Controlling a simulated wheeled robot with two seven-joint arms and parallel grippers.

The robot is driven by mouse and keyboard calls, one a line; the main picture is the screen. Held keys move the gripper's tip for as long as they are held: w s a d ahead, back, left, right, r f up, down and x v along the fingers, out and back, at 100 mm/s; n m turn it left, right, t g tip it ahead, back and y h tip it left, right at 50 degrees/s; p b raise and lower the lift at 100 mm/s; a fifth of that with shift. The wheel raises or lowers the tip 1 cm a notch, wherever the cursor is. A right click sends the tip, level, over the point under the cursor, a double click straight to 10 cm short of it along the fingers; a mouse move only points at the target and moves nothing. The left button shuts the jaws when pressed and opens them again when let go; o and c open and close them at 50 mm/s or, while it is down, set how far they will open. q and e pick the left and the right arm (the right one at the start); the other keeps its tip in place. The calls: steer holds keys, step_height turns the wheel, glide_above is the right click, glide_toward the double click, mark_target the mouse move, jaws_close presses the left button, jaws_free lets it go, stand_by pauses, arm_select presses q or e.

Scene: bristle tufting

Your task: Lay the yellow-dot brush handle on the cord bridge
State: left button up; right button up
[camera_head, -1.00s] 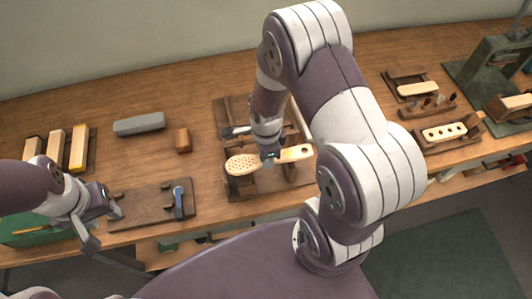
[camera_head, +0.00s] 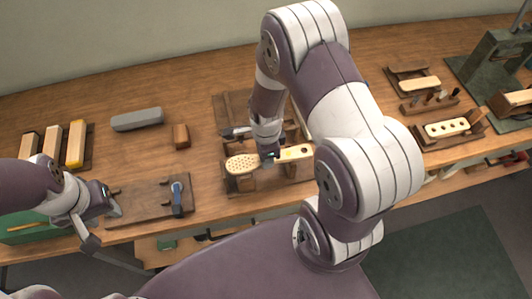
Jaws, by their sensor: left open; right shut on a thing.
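The brush handle (camera_head: 241,164) is pale wood, with a rounded head full of small holes at its left and a grip at its right. A dark spot shows near the grip end; I cannot make out a yellow dot. My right gripper (camera_head: 268,160) is shut on its middle from above. The handle is over the dark wooden cord bridge (camera_head: 243,184), lying crosswise. I cannot tell whether it touches the bridge, as handle and arm hide much of it. My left gripper (camera_head: 106,222) is open and empty, left of a dark board at the bench's front edge.
The dark board (camera_head: 140,207) carries a blue-handled tool (camera_head: 177,198). Behind are a grey block (camera_head: 137,120), a small wooden block (camera_head: 181,136) and several pale bars in a rack (camera_head: 75,145).

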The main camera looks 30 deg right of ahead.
steer(key=shift+f, duration=0.45)
stand_by(0.4)
steer(key=o, duration=1.5)
steer(key=shift+o, duration=0.2)
step_height(320, 180, up, 8)
steer(key=p, duration=0.7)
steer(key=shift+r, duration=0.15)
